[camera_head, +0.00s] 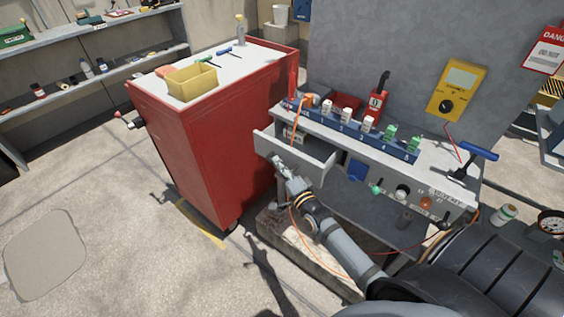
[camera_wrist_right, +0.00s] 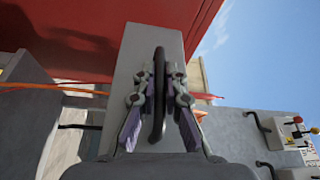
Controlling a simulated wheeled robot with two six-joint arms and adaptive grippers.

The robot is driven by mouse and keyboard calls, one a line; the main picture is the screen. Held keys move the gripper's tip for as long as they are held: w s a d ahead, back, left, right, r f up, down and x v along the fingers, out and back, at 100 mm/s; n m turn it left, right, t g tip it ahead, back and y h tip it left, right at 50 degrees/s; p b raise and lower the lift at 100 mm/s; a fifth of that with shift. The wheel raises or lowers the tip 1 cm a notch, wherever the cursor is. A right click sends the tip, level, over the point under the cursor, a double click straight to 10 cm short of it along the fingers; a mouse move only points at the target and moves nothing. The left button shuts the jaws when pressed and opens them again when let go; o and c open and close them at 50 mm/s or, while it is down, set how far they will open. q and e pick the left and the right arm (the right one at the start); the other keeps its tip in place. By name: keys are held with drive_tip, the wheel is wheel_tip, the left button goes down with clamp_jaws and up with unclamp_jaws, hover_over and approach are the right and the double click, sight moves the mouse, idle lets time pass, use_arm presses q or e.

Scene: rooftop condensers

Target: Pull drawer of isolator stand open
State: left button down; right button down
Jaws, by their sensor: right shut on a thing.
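The isolator stand (camera_head: 437,172) is a grey bench at the centre right in the head view. Its grey drawer (camera_head: 322,166) sticks out at the stand's left end, with its open top and some small contents showing. My right gripper (camera_head: 280,165) is at the drawer's front face. In the right wrist view my right gripper (camera_wrist_right: 158,100) has its two fingers closed on either side of the dark bar handle (camera_wrist_right: 159,65), against the grey drawer front (camera_wrist_right: 136,55). My left gripper is not in view.
A red cabinet (camera_head: 215,140) with a yellow bin (camera_head: 192,82) on top stands close left of the drawer. The stand top carries a blue rack (camera_head: 345,128), a red padlock-like item (camera_head: 378,98) and a blue T-handle (camera_head: 478,151). Open floor (camera_head: 110,200) lies at left.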

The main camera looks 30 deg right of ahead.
drive_tip(key=shift+d+f, duration=0.1)
drive_tip(key=shift+d, duration=0.05)
drive_tip(key=c, duration=1.4)
unclamp_jaws()
drive_tip(key=shift+s, duration=0.1)
drive_tip(key=s, duration=1.1)
drive_tip(key=shift+s+f, duration=0.35)
